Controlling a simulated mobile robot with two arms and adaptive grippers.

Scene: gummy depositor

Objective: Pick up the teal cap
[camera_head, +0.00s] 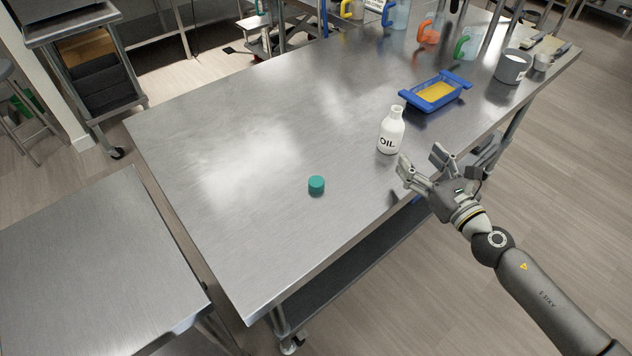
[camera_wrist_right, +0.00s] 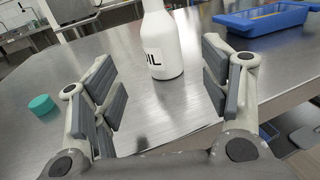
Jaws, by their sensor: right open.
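The teal cap (camera_head: 316,185) lies on the steel table, left of and nearer than the white oil bottle (camera_head: 391,130). The cap also shows at the left of the right wrist view (camera_wrist_right: 41,104), outside the left finger. The bottle stands upright without a cap on it; in the wrist view its body (camera_wrist_right: 162,45) appears between and beyond my fingers. My right gripper (camera_head: 421,163) is open and empty at the table's right edge, beside the bottle and apart from the cap. My left gripper is in neither view.
The steel table (camera_head: 235,190) is clear around the cap and to its left. A blue tray (camera_head: 414,103) with yellow content stands behind the bottle. A grey pot (camera_head: 512,67) and several colored-handled jugs stand farther back. Another steel table (camera_head: 90,262) is at left.

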